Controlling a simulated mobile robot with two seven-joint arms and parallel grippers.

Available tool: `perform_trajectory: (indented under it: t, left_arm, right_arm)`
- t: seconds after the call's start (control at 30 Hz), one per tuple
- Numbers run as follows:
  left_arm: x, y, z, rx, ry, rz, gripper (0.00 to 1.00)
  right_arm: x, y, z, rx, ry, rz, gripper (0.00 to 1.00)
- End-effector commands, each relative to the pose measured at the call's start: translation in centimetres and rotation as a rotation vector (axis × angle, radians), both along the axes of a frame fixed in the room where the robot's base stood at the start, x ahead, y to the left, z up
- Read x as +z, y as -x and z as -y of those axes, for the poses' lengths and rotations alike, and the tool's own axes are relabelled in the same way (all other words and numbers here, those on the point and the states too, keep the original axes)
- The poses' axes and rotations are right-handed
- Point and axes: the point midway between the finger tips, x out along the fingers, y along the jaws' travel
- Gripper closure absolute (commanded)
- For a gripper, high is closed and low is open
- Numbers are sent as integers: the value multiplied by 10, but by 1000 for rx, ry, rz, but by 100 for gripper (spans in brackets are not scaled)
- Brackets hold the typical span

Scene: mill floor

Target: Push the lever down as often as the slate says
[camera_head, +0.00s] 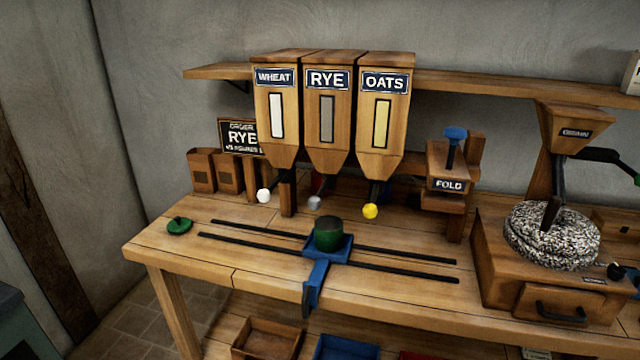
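A dark slate (238,136) at the back left reads "ORDER" and "RYE"; its small bottom line is too blurred to read surely, and the wheat hopper covers its right edge. The rye hopper (328,115) stands between the wheat hopper (276,112) and the oats hopper (383,115). Below them are levers with a white knob (264,196), a grey knob (314,202) under rye and a yellow knob (370,211). A green container (328,235) stands upright on a blue carriage (315,278), in front of the grey knob. Neither gripper is in view.
Two black rails (410,268) cross the wooden bench (250,265) under the carriage. A green lid-like piece (179,226) lies at left. A FOLD press (448,185) and a millstone (552,236) stand at right. Trays (268,340) sit on the shelf below.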

Motion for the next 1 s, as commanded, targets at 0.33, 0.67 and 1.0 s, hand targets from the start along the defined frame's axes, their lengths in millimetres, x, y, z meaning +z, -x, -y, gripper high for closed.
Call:
perform_trajectory:
  t: [0.33, 0.67, 1.0]
  left_arm:
    - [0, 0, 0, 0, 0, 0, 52]
    - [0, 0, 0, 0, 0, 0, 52]
    - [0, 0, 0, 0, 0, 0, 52]
  right_arm:
    - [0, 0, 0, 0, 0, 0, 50]
    - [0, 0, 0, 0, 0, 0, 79]
    - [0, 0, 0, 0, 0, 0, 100]
